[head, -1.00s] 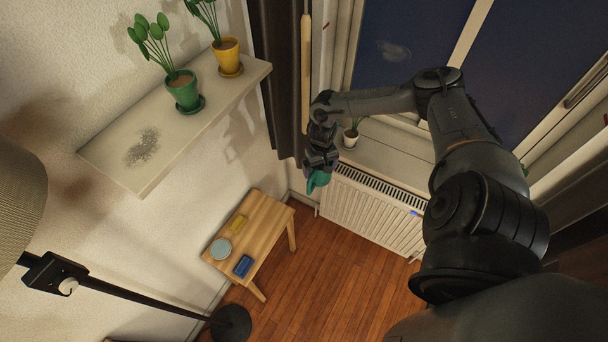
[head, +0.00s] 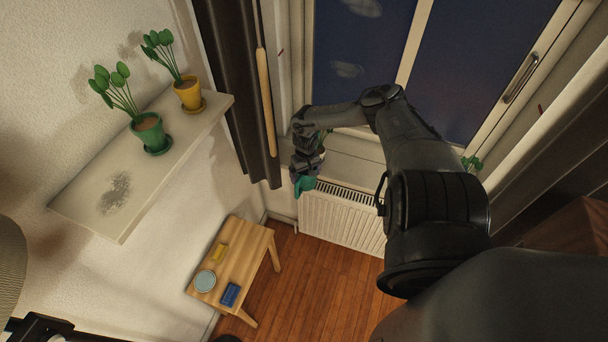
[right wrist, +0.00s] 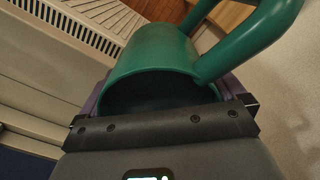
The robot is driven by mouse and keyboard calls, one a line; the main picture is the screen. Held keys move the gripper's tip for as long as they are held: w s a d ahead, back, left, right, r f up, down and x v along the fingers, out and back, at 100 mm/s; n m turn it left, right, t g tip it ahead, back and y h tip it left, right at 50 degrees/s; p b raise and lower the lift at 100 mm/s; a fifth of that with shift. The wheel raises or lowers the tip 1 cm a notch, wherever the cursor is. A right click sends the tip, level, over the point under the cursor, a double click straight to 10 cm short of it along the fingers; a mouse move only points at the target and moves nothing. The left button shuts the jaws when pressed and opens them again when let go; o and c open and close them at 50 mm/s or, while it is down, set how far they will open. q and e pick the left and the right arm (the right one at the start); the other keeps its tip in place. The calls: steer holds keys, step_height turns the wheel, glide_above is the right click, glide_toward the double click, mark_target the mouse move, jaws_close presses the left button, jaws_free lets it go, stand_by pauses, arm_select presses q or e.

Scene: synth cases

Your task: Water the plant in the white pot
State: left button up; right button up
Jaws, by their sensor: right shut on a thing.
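My right gripper (head: 305,172) is shut on a green watering can (head: 304,186) near the left end of the windowsill, in front of the radiator's upper left corner. In the right wrist view the can (right wrist: 150,65) fills the upper middle, with its round body between the jaws and a thick green tube reaching up right. I cannot tell whether it holds water. Green leaves (head: 327,136) show just behind my forearm and gripper. Their white pot is mostly or wholly hidden there.
A shelf (head: 80,200) on the left wall holds plants in a green pot (head: 149,132) and a yellow pot (head: 188,94). A wooden table (head: 250,240) stands below. A dark curtain (head: 235,90) hangs left of my gripper. Another plant (head: 471,163) shows at the right.

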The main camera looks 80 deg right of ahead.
steer(key=shift+r, duration=0.1)
steer(key=shift+w+r+p, duration=0.1)
steer(key=shift+p, duration=0.4)
step_height(320, 180, down, 3)
steer(key=b, duration=0.3)
steer(key=shift+a+y, duration=0.15)
steer(key=shift+y, duration=0.25)
steer(key=shift+r, duration=0.2)
